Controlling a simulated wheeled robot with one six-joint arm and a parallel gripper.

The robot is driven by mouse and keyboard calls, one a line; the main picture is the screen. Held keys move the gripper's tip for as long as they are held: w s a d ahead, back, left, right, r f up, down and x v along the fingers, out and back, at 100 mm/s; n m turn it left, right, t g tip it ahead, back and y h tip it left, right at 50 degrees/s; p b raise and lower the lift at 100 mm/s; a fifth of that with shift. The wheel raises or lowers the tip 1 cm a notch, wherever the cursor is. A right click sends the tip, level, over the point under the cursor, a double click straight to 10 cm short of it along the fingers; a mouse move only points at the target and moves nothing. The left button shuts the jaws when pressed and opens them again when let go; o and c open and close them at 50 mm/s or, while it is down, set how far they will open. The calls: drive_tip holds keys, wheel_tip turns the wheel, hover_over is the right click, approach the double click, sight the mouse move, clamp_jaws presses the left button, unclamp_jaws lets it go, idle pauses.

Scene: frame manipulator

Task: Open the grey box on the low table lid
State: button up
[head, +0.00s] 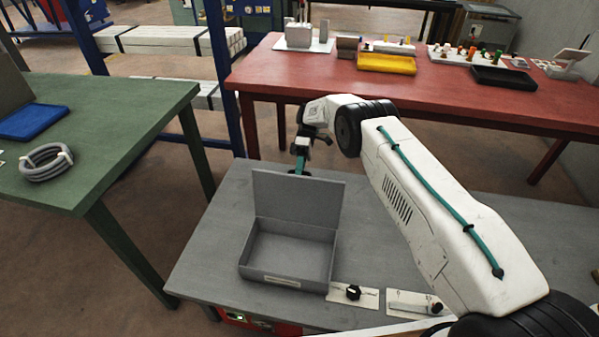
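The grey box (287,253) sits on the low grey table (205,243) in the head view. Its lid (298,200) stands up at the back edge, roughly upright, and the inside of the box shows empty. A small pale label is on the box's front wall. My gripper (300,169) is just behind the top edge of the lid, pointing down. The lid partly hides its fingertips, so I cannot tell whether it is open or touching the lid.
Two small plates with dark knobs (353,292) lie at the table's front, right of the box. A green table (100,130) with a cable coil (47,163) stands left. A red table (440,100) with trays and small parts stands behind. The grey table is clear left of the box.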

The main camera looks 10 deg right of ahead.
drive_tip(key=shift+r, duration=0.1)
drive_tip(key=shift+r, duration=0.3)
wheel_tip(320, 180, up, 3)
drive_tip(key=shift+f, duration=0.1)
drive_tip(key=s+d+r, duration=0.1)
drive_tip(key=s+d, duration=0.2)
drive_tip(key=s, duration=1.2)
drive_tip(key=shift+s+r, duration=0.15)
drive_tip(key=shift+s, duration=0.25)
drive_tip(key=shift+a, duration=0.1)
